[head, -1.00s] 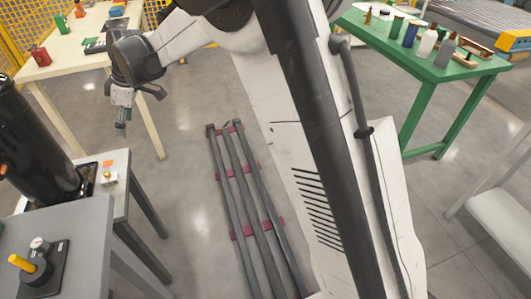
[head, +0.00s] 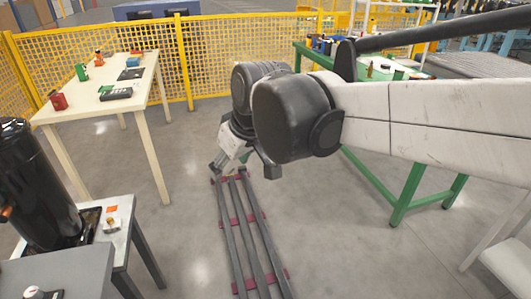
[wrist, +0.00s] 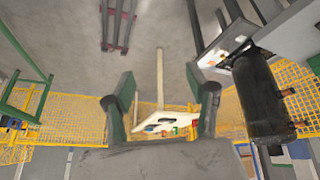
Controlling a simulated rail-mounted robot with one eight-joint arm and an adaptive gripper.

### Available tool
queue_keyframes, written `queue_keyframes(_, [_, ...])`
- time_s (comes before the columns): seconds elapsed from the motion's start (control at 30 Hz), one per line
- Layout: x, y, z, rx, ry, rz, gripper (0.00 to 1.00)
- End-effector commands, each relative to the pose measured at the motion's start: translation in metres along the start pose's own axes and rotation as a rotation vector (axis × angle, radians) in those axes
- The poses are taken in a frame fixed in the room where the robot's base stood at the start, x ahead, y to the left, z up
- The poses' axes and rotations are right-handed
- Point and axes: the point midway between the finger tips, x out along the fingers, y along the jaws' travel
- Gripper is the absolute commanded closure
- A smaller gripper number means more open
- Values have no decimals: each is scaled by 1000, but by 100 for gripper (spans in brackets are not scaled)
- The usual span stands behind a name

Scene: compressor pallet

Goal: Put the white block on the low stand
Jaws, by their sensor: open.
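A small white block (head: 112,225) with a brass-coloured fitting lies on the light-topped table at the left, beside the black compressor. In the wrist view, a white item with a brass-coloured spot (wrist: 239,40) shows near the dark cylinder. A low white surface (head: 508,262) shows at the right edge; I cannot tell if it is the low stand. My gripper (head: 217,165) hangs over the floor between the cream table and the green table, apart from the block. In the wrist view its two fingers (wrist: 163,105) are wide apart with nothing between them.
The black compressor (head: 38,190) stands at the left, behind a grey table (head: 75,275). A cream table (head: 140,75) with small items is at the back left. Dark rails with red crosspieces (head: 250,245) lie on the floor. Yellow fencing (head: 225,60) closes the back.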

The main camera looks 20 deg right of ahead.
Motion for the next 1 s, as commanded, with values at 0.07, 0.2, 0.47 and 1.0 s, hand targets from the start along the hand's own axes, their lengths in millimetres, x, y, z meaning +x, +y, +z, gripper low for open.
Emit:
queue_keyframes(0.07, [-9,4,26,60,13,29,48])
queue_keyframes(0.2, [-20,10,68,168,39,78,48])
queue_keyframes(0.47, [-27,14,133,335,88,148,48])
queue_keyframes(1.0, [-27,16,154,392,107,172,48])
